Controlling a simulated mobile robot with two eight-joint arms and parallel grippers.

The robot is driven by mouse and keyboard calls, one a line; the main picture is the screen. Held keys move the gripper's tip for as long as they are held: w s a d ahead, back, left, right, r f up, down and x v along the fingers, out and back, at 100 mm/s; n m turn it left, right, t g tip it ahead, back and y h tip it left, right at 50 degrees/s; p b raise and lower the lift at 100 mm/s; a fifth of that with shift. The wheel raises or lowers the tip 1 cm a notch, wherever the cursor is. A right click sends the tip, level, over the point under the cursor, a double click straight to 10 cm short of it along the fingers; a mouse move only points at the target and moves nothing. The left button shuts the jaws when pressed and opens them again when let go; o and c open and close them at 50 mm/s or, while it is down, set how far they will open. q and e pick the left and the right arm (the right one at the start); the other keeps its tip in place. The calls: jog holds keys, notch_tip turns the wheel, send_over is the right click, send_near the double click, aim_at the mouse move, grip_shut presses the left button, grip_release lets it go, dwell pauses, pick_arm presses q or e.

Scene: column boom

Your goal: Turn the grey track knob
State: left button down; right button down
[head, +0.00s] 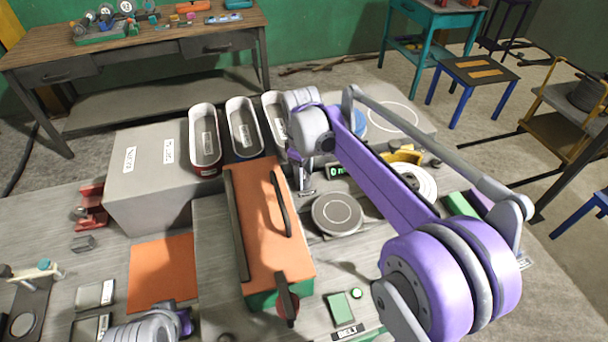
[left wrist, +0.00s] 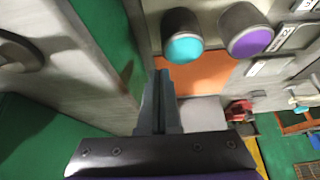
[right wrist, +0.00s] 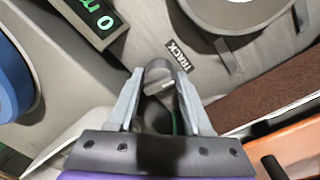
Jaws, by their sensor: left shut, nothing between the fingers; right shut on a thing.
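The grey track knob (right wrist: 158,82) shows in the right wrist view next to a black TRACK label (right wrist: 182,58). My right gripper (right wrist: 160,76) is shut on the knob, one finger on each side of it. In the head view my right gripper (head: 306,182) points down at the grey console, and I cannot make out the knob there. My left gripper (left wrist: 160,75) is shut and empty in the left wrist view, with an orange mat beyond it.
A display (right wrist: 92,18) with a green digit sits near the track knob. An orange-topped box (head: 262,220) with a black handle stands left of a round grey plate (head: 337,214).

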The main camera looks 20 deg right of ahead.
jog(key=shift+m, duration=0.4)
jog(key=shift+c, duration=1.8)
grip_release()
notch_tip(320, 180, up, 11)
jog(key=shift+s+a+p, duration=0.2)
jog(key=shift+s+p, duration=0.05)
jog(key=shift+p, duration=0.05)
jog(key=shift+f, duration=0.15)
